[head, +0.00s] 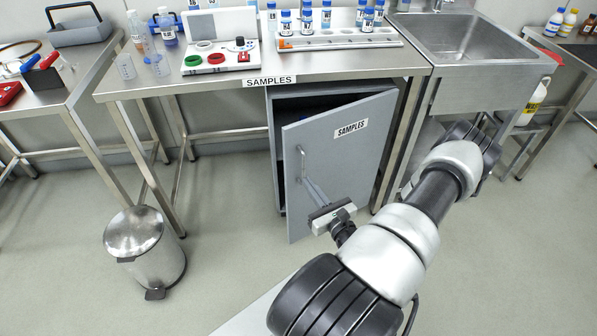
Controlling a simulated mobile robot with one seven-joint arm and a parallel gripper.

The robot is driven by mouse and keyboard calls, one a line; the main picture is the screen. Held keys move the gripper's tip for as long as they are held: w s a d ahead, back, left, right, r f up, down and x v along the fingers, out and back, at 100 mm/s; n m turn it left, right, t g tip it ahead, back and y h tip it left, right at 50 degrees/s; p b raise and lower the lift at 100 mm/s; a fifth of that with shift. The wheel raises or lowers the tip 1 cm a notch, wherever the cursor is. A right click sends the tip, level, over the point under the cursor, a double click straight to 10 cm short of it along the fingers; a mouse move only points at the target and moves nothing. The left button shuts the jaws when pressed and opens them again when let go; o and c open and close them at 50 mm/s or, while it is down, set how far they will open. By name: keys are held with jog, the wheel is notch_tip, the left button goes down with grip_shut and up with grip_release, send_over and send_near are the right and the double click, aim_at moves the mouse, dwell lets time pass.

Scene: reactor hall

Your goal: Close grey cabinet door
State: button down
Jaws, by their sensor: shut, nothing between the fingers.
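The grey cabinet door (345,170), labelled SAMPLES, stands partly open. It is hinged at its right side, and its free left edge swings out toward me. The grey cabinet (277,150) sits under the steel bench, and its dark inside shows above and left of the door. A slim upright handle (302,160) appears near the door's free edge. My gripper (308,183) is shut and empty in front of the door's outer face, close to the handle's lower part. I cannot tell whether it touches the door or handle.
A steel pedal bin (145,245) stands on the floor left of the cabinet. The steel bench (205,88) above carries bottles and a sample rack (340,42). A sink (455,45) is on the right. The floor between bin and door is clear.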

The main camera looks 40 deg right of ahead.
aim_at(287, 153)
jog(key=w+d, duration=0.1)
jog(key=w, duration=0.3)
jog(key=w+b, duration=0.1)
jog(key=w, duration=0.3)
jog(key=w+d+b, duration=0.1)
jog(key=w, duration=0.4)
jog(key=shift+d, duration=0.3)
jog(key=shift+w, duration=0.1)
